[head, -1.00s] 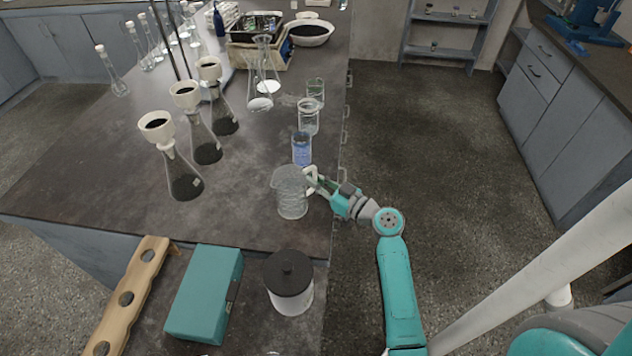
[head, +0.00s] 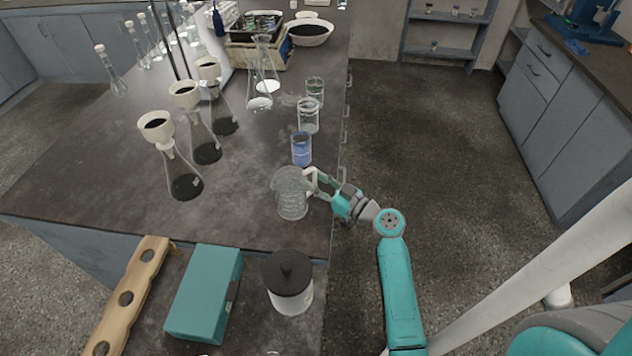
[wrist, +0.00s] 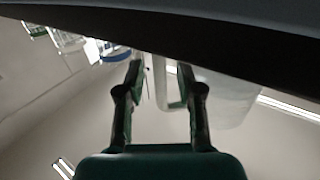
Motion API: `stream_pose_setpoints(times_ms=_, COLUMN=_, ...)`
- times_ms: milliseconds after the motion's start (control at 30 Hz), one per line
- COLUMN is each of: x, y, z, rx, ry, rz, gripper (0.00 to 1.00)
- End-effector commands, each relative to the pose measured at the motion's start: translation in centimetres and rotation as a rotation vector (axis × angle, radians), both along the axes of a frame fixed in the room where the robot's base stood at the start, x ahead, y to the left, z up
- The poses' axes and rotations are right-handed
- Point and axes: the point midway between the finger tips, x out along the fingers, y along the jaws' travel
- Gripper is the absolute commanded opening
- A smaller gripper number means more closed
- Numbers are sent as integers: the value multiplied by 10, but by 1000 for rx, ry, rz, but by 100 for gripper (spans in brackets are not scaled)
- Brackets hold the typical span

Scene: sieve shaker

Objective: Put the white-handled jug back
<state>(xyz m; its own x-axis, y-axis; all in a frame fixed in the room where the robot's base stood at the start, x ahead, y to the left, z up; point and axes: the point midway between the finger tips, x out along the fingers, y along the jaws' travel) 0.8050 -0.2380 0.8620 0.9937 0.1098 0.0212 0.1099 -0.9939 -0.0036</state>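The clear jug (head: 290,196) stands upright on the dark bench near its right edge. Its white handle (head: 311,181) faces right, towards my arm. My gripper (head: 319,184) is at the handle, with its fingers apart. In the wrist view, the two fingers of my gripper (wrist: 160,82) are spread, and the white handle (wrist: 174,88) shows between them with gaps on both sides. The pale jug body (wrist: 225,98) is beyond the right finger, partly hidden by it and by a dark edge above.
A beaker of blue liquid (head: 301,148) stands just behind the jug, with more beakers behind it. A black-lidded jar (head: 289,284) and a teal box (head: 205,292) are in front. Funnel-topped flasks (head: 184,180) stand to the left. The bench between them is clear.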

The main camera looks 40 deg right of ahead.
Motion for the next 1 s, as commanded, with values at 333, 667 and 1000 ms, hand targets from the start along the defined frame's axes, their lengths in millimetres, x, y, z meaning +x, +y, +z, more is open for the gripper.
stream_pose_setpoints(times_ms=333, x=-64, y=-8, z=-2, rx=2, ry=1, rz=-6, gripper=36)
stream_pose_setpoints(times_ms=667, x=-108, y=-12, z=-3, rx=2, ry=1, rz=-2, gripper=36)
stream_pose_setpoints(times_ms=1000, x=-116, y=-12, z=-3, rx=1, ry=1, rz=0, gripper=36)
